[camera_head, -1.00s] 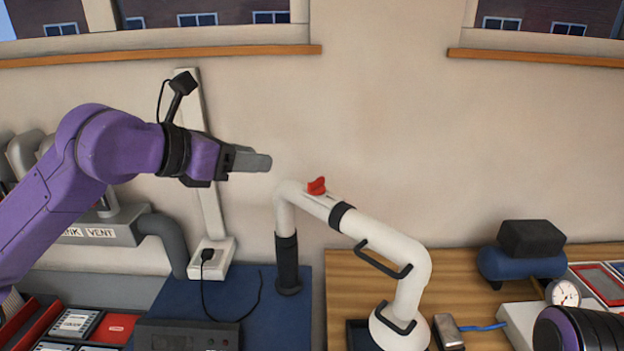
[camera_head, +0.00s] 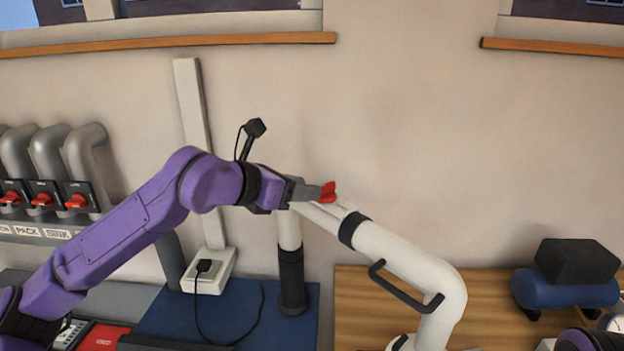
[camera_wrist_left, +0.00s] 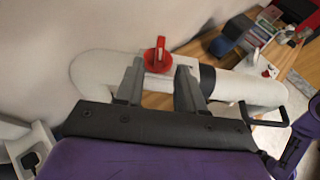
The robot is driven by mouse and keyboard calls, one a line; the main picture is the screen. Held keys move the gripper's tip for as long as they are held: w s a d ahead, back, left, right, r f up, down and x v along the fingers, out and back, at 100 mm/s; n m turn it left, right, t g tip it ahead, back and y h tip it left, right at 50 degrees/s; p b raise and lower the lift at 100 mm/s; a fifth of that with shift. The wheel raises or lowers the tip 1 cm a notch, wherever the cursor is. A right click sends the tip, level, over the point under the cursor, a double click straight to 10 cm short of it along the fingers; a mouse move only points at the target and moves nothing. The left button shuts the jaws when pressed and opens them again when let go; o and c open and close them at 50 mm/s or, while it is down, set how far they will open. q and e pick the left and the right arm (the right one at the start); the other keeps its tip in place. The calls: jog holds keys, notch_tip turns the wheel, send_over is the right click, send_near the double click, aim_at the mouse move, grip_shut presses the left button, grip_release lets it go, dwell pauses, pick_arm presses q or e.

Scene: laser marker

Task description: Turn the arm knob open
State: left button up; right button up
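The red arm knob (camera_head: 328,192) sits on top of the white extraction arm (camera_head: 400,250), near its upper bend. My left gripper (camera_head: 318,192) is right at the knob in the head view, its fingertips overlapping the knob's left side. In the left wrist view the two fingers (camera_wrist_left: 158,78) are apart, and the red knob (camera_wrist_left: 158,56) shows between and just beyond their tips. A gap shows between knob and fingers there; contact cannot be told. My right gripper is not in view; only a bit of my right arm shows at the lower right.
Several red-handled valves (camera_head: 76,201) on grey pipes stand at the left. A white socket box (camera_head: 208,272) with a black cable is below my left arm. A blue cylinder with a black block (camera_head: 565,285) stands on the wooden bench at the right. The wall is close behind.

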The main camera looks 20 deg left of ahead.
aim_at(326, 192)
pick_arm(q)
jog(key=p+x, duration=0.1)
jog(key=x, duration=0.2)
jog(key=shift+w+f, duration=0.1)
jog(key=shift+w, duration=0.05)
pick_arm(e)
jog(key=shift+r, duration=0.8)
pick_arm(q)
grip_shut()
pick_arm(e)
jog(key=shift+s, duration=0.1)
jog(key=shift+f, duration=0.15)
